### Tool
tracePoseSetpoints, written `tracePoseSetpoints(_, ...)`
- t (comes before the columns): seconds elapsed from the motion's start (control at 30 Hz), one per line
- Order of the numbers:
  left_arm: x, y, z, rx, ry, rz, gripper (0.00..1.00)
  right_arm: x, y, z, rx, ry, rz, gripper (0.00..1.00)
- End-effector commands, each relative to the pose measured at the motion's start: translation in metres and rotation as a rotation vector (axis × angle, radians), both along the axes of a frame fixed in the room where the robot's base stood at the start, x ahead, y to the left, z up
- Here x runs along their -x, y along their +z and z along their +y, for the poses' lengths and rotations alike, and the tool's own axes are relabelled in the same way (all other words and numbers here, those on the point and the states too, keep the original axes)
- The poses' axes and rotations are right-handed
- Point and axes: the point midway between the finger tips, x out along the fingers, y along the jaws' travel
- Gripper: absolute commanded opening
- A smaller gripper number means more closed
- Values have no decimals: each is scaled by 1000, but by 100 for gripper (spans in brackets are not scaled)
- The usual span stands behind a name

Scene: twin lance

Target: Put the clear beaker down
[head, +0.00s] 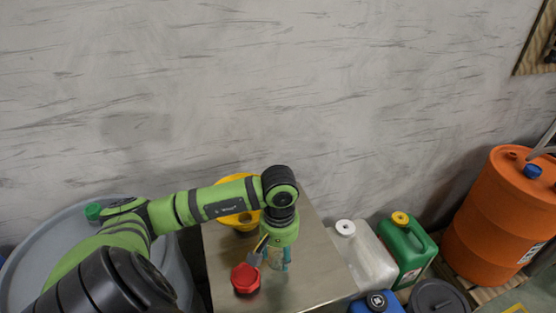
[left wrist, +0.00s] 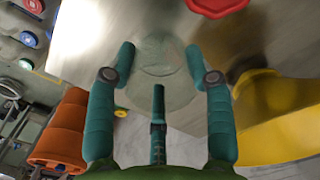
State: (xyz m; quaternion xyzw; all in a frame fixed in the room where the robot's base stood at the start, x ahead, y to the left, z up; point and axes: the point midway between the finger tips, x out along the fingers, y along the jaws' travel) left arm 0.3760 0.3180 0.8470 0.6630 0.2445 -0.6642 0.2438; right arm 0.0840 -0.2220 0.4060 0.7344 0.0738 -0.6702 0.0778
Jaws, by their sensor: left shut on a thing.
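My left gripper (head: 276,258) points down over a metal-topped table (head: 325,285) in the head view. In the left wrist view its teal fingers (left wrist: 160,62) stand on either side of the clear beaker (left wrist: 155,88) and are shut on it. The beaker is see-through and faint, with its round outline showing between the fingers. In the head view it is mostly hidden by the gripper. I cannot tell whether its base touches the table top. My right gripper is in neither view.
A red knob-like object (head: 245,279) is close to the gripper on the table. A yellow object (head: 238,218) stands behind my arm. White (head: 362,256) and green (head: 405,250) jugs and an orange drum (head: 500,220) stand to the right. The table's right front looks bare.

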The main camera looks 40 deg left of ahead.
Motion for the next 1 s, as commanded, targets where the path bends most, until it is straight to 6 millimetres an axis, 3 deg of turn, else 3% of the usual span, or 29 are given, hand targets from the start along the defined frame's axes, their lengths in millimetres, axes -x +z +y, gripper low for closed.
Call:
tracePoseSetpoints(0.37, 1, -39, 3, 2, 0, 1, 20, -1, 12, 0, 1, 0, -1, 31)
tracePoseSetpoints(0.8, 0, -47, 3, -1, -1, -2, 20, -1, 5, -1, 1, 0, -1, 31)
tracePoseSetpoints(0.83, 0, -45, 3, -1, -1, -1, 64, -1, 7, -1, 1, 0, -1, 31)
tracePoseSetpoints(0.87, 0, -45, 3, -1, -1, -1, 76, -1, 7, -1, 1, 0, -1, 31)
tracePoseSetpoints(1.0, 0, -45, 3, -1, -1, -1, 76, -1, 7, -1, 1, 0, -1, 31)
